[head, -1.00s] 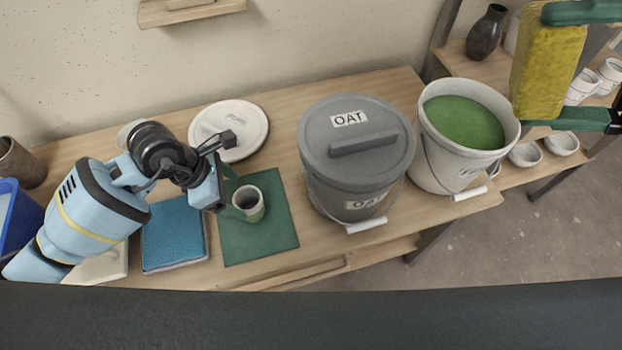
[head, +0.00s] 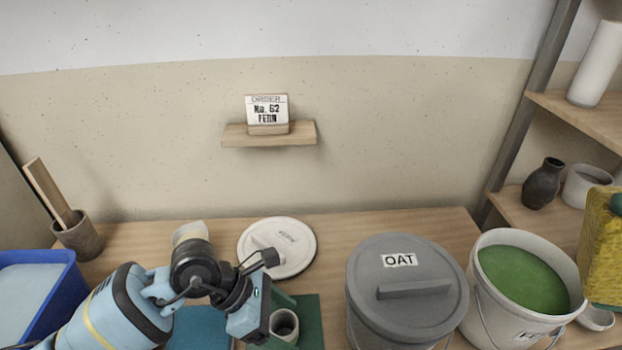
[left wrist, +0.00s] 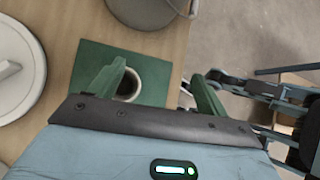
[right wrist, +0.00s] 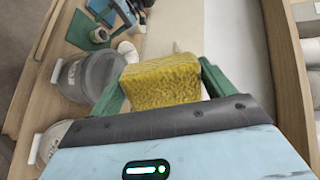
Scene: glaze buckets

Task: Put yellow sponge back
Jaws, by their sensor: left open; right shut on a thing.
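The yellow sponge (head: 601,250) is at the right edge of the head view, partly cut off. In the right wrist view the sponge (right wrist: 160,86) sits between the green fingers of my right gripper (right wrist: 162,84), which is shut on it and holds it up in the air. My left gripper (left wrist: 160,88) is open and empty. In the left wrist view its fingers are over or beside a small cup (left wrist: 130,86) on a green mat (left wrist: 90,68). In the head view the cup (head: 284,325) is just right of the left wrist.
A grey lidded OAT bucket (head: 405,295) and an open bucket of green glaze (head: 485,300) stand right on the table. A white lid (head: 296,262), blue pad (head: 205,328) and blue tub (head: 68,285) are left. An order card (head: 267,109) reads FERN. Shelves (head: 585,120) stand right.

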